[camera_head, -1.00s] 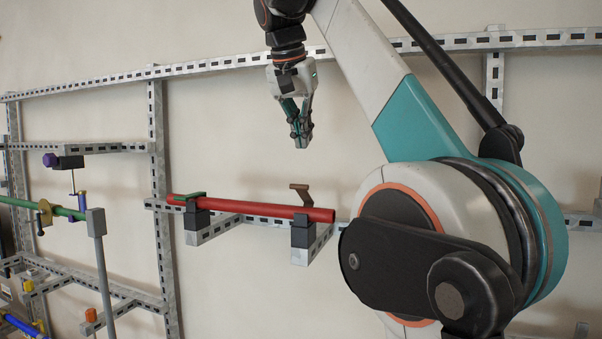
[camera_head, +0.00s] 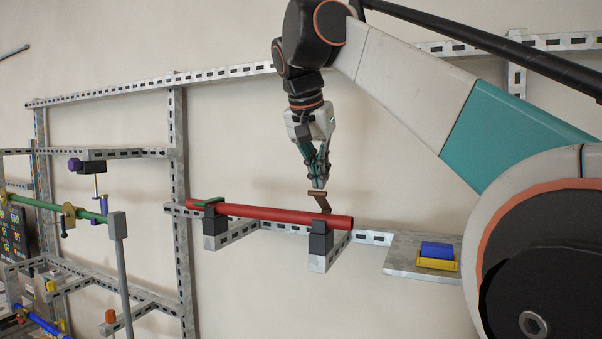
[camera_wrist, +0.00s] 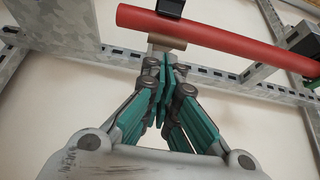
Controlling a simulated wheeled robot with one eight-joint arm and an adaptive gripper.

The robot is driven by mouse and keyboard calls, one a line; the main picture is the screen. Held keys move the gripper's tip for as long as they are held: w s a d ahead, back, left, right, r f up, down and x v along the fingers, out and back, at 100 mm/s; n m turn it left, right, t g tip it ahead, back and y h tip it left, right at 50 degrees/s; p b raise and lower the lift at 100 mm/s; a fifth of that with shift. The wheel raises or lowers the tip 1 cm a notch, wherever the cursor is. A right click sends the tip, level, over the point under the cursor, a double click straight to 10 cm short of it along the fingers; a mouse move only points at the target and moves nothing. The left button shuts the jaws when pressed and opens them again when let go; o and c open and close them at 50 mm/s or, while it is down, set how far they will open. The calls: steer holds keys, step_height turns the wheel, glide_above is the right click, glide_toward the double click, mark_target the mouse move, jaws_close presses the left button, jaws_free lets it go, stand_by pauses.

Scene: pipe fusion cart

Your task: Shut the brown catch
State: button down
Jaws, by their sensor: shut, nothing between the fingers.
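The brown catch (camera_head: 321,201) stands raised above the right-hand black support (camera_head: 320,240) of the red pipe (camera_head: 270,213). In the wrist view the brown catch (camera_wrist: 166,41) shows just past my fingertips, beside the red pipe (camera_wrist: 215,37). My gripper (camera_head: 319,185) is shut and empty, pointing down, with its tips right above the catch's top. In the wrist view my gripper (camera_wrist: 165,62) partly covers the catch's near side. I cannot tell whether the tips touch it. A green catch (camera_head: 206,202) lies across the pipe on the left support.
A grey shelf (camera_head: 400,259) with a blue and yellow block (camera_head: 437,255) stands to the right. A slotted metal upright (camera_head: 180,200) rises on the left, with a green pipe (camera_head: 40,205) beyond it.

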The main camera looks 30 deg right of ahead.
mark_target(316, 195)
steer(key=shift+a+f, duration=0.1)
steer(key=shift+s+a+f+b, duration=0.1)
steer(key=shift+b, duration=0.25)
steer(key=shift+s+a+t+h, duration=0.15)
steer(key=shift+s+t+h, duration=0.05)
steer(key=shift+t+h, duration=0.1)
steer(key=shift+b, duration=0.3)
steer(key=shift+a+f, duration=0.1)
steer(key=s+a+f+t+h+b, duration=0.2)
steer(key=h+b, duration=0.1)
steer(key=b, duration=0.1)
steer(key=shift+a+f+b, duration=0.1)
steer(key=shift+f+b, duration=0.05)
steer(key=shift+b, duration=0.15)
steer(key=shift+s+a+f+t+h+b, duration=0.2)
steer(key=shift+a+f+t+h+b, duration=0.1)
steer(key=shift+f+b, duration=0.2)
steer(key=shift+s+a+f+t+h+b, duration=0.2)
steer(key=shift+a+f+t+h+b, duration=0.1)
steer(key=shift+f+b, duration=0.15)
